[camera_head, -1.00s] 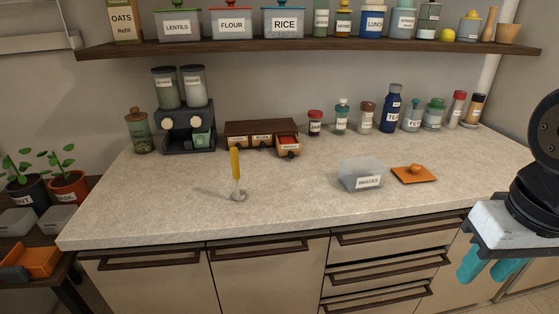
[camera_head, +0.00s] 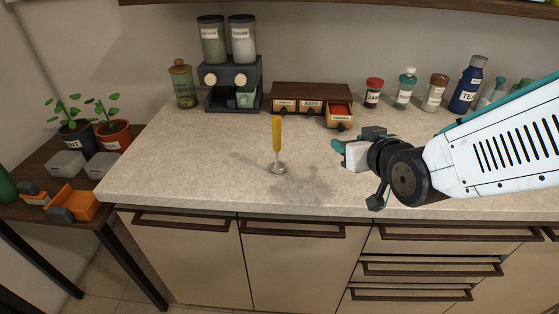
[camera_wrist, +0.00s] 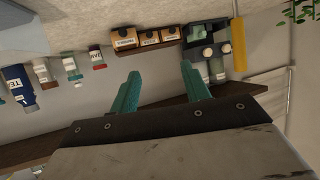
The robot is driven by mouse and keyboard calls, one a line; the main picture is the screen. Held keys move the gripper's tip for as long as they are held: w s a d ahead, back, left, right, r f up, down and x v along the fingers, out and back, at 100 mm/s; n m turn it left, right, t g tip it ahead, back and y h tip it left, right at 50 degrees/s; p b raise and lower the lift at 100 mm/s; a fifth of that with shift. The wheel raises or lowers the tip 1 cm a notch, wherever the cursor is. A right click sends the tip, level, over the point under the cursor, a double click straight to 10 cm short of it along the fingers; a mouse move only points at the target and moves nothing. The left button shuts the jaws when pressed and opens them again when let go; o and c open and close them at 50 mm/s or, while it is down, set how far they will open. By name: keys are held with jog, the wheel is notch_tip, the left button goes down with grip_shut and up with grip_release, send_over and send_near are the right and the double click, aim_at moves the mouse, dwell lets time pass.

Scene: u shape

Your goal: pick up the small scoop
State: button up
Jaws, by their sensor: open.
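The small scoop (camera_head: 277,140) stands upright on the counter in the head view, with a yellow handle on top and a small round metal end at the bottom. Its yellow handle also shows at the upper right of the upside-down wrist view (camera_wrist: 239,45). My gripper (camera_head: 338,148) is to the right of the scoop in the head view, apart from it and above the counter. In the wrist view its two teal fingers (camera_wrist: 160,68) are spread with nothing between them. The scoop's metal end is not clear in the wrist view.
A dark dispenser (camera_head: 233,79) with two jars and a small drawer box (camera_head: 312,92) with one drawer pulled out stand behind the scoop. Jars and a blue bottle (camera_head: 467,85) line the back right. The counter around and left of the scoop (camera_head: 200,165) is clear.

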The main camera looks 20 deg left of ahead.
aim_at(279, 133)
jog(key=s+a+y, duration=0.1)
jog(key=a, duration=0.3)
jog(key=s+a+n+t+y, duration=0.1)
jog(key=a+y, duration=0.1)
jog(key=a, duration=0.2)
jog(key=s+a+n+t+y, duration=0.1)
jog(key=a+y, duration=0.1)
jog(key=a, duration=0.2)
jog(key=shift+s+f, duration=0.2)
jog(key=shift+f, duration=0.2)
jog(key=x, duration=0.7)
jog(key=shift+s+a, duration=0.15)
jog(key=shift+s, duration=0.05)
grip_shut()
